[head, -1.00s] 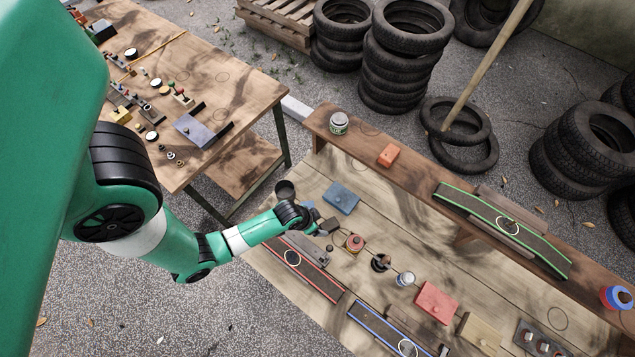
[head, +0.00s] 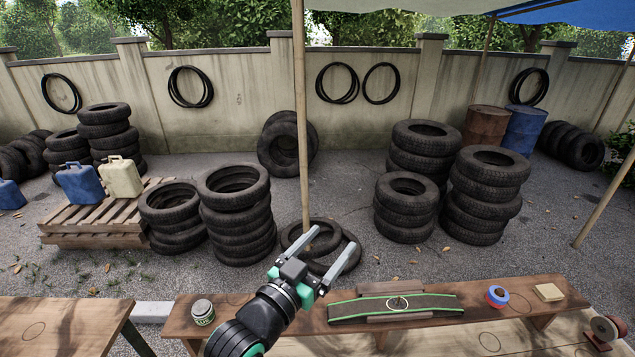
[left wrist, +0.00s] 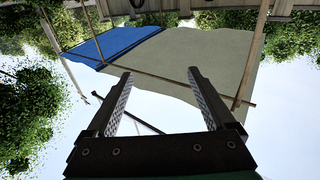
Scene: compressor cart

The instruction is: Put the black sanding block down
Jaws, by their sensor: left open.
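I cannot make out the black sanding block in either view now. My left gripper (head: 337,238) is raised above the brown shelf plank, with its two grey fingers spread apart and nothing between them. In the left wrist view, the same open jaws (left wrist: 160,78) point up at the sky and canopy, and the gap between them is empty. My right gripper is not in view.
The shelf plank (head: 265,318) holds a small tin (head: 203,312), a green-edged strip (head: 440,303), a blue-and-red roll (head: 497,295) and a tan block (head: 548,292). Another wooden table (head: 60,325) stands at the lower left. A leaning pole (head: 302,130) rises behind the gripper.

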